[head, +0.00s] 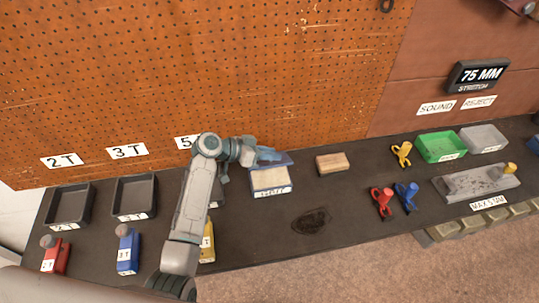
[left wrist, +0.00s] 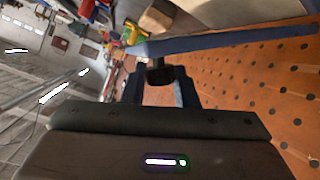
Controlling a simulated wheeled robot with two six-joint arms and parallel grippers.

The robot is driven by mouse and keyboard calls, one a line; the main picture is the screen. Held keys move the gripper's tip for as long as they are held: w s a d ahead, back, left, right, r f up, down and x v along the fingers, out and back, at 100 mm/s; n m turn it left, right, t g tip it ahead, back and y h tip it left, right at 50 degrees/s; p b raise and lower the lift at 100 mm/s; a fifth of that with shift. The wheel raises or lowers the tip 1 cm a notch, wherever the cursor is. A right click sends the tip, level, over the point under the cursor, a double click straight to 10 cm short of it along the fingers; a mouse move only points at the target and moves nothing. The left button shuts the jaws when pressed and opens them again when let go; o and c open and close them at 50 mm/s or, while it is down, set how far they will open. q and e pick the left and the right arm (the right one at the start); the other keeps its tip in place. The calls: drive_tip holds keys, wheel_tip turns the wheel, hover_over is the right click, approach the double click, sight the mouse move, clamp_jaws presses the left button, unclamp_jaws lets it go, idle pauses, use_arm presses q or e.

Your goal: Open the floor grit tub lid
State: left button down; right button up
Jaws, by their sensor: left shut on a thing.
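The grit tub (head: 270,184) is a small box with a pale label on its front, standing on the dark bench in the middle of the head view. Its blue lid (head: 280,160) stands raised and tilted at the tub's back, and pale contents show below it. My left gripper (head: 267,155) is at the lid. In the left wrist view the lid is a blue slab (left wrist: 235,43) seen nearly edge-on, and my left gripper (left wrist: 160,82) is shut on its dark knob (left wrist: 160,72). My right gripper is not in view.
A wooden block (head: 332,163) lies right of the tub. Red (head: 382,202), blue (head: 406,195) and yellow (head: 402,152) clamp-like tools lie further right, near a green tray (head: 441,147). Black trays (head: 135,198) stand at left. The pegboard (head: 270,70) rises close behind.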

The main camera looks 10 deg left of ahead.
use_arm(q)
drive_tip(key=shift+w+r, duration=0.1)
drive_tip(key=c, duration=1.4)
unclamp_jaws()
drive_tip(key=shift+o, duration=1.1)
drive_tip(key=shift+w+a+f, duration=0.1)
drive_tip(key=shift+f, duration=0.1)
drive_tip(key=shift+a+r, duration=0.1)
drive_tip(key=shift+a, duration=0.05)
drive_tip(key=b+v, duration=0.3)
drive_tip(key=v, duration=0.7)
drive_tip(key=shift+a+r+b, duration=0.15)
drive_tip(key=shift+b, duration=0.15)
